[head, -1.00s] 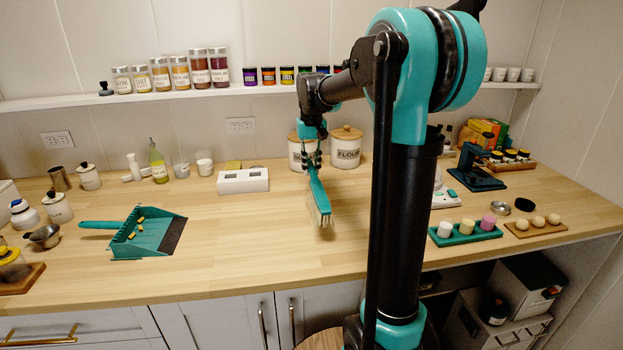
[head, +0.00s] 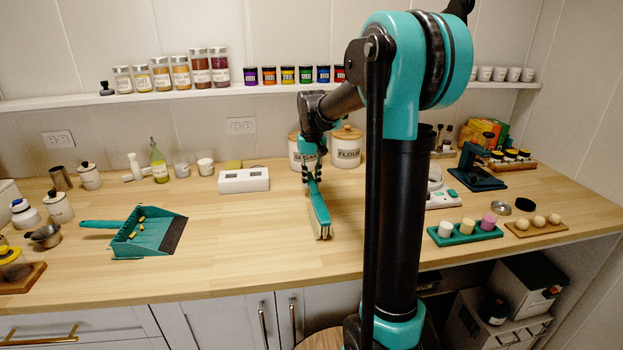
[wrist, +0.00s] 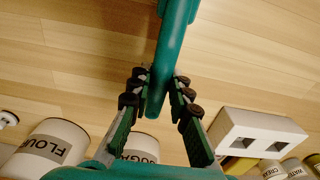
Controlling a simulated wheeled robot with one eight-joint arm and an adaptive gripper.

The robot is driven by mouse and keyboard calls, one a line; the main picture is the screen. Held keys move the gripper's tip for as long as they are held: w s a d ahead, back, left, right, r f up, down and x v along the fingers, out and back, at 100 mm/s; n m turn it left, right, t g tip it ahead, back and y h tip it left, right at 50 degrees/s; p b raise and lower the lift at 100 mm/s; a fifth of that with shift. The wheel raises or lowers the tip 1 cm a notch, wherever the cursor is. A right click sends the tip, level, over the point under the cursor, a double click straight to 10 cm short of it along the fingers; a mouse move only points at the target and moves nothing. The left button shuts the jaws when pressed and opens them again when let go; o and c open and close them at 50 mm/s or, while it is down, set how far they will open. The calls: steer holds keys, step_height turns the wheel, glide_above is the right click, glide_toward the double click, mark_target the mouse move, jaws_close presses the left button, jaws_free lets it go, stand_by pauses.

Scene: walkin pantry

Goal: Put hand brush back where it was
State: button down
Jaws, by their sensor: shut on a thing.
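The hand brush (head: 319,207) has a teal back and handle and pale bristles. In the head view it is low over the middle of the counter, bristle end toward the front edge; I cannot tell whether it touches the wood. My gripper (head: 312,178) is shut on its handle, pointing down. In the wrist view the teal handle (wrist: 172,60) runs between the two fingers of my gripper (wrist: 165,95). The bristles are out of the wrist view. A teal dustpan (head: 150,235) with several small yellow pieces lies on the counter to the left.
Behind the gripper stand the flour canister (head: 346,147) and another canister (head: 298,150). A white two-slot block (head: 243,181) is to the left of them. Bare counter (head: 250,240) lies between dustpan and brush.

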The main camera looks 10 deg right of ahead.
steer(key=shift+s+f, duration=0.1)
steer(key=shift+f, duration=0.2)
steer(key=c, duration=1.4)
jaws_free()
steer(key=shift+c, duration=0.2)
step_height(320, 180, up, 13)
steer(key=shift+s+r, duration=0.15)
